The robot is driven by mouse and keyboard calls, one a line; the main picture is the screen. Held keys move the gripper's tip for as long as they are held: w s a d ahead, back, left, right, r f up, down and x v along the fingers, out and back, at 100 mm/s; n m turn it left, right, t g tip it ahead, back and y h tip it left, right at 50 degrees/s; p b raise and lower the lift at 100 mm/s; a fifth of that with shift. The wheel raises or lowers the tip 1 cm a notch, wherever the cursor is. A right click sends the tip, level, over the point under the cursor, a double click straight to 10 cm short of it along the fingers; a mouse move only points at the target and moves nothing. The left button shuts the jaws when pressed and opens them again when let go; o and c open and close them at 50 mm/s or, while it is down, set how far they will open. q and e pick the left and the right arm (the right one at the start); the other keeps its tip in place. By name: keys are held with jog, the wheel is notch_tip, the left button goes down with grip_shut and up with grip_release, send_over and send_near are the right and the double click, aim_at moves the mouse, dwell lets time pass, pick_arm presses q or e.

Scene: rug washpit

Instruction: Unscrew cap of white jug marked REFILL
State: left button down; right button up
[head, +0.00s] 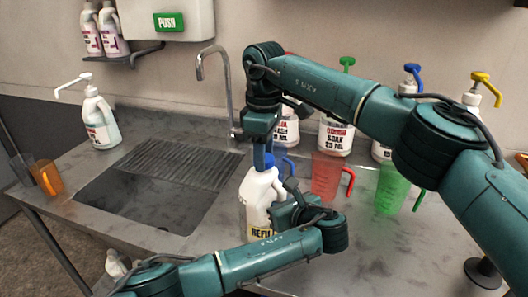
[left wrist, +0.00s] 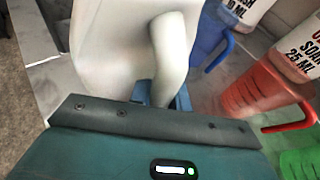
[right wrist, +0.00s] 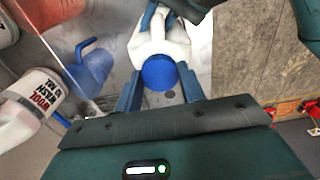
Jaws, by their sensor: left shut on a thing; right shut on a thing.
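The white jug (head: 256,204) marked REFILL stands upright on the counter at the sink's right edge. Its blue cap (right wrist: 158,74) is on top of it. My right gripper (head: 264,160) comes down from above and is shut on the cap, with one finger on each side of it in the right wrist view. My left gripper (head: 284,208) is at the jug's right side, shut on the jug's handle (left wrist: 168,58). The left fingers are mostly hidden behind the handle in the left wrist view. The label is partly covered by my left arm.
The sink basin (head: 140,203) with a drain rack lies left of the jug, with a tap (head: 222,80) behind. Red (head: 325,178) and green (head: 390,188) measuring jugs stand to the right. Pump bottles line the wall. An orange jug (head: 48,178) stands far left.

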jog(key=shift+c, duration=0.6)
jog(key=n, duration=0.4)
jog(key=shift+n, duration=0.3)
jog(key=n, duration=0.8)
jog(key=shift+r+n, duration=0.1)
jog(key=shift+n, duration=0.2)
jog(key=n, duration=0.8)
jog(key=shift+n, duration=0.3)
jog(key=n, duration=1)
jog(key=shift+n, duration=0.4)
jog(key=n, duration=1.2)
jog(key=shift+n, duration=0.4)
jog(key=n, duration=0.8)
jog(key=shift+r+n, duration=0.1)
jog(key=shift+n, duration=0.2)
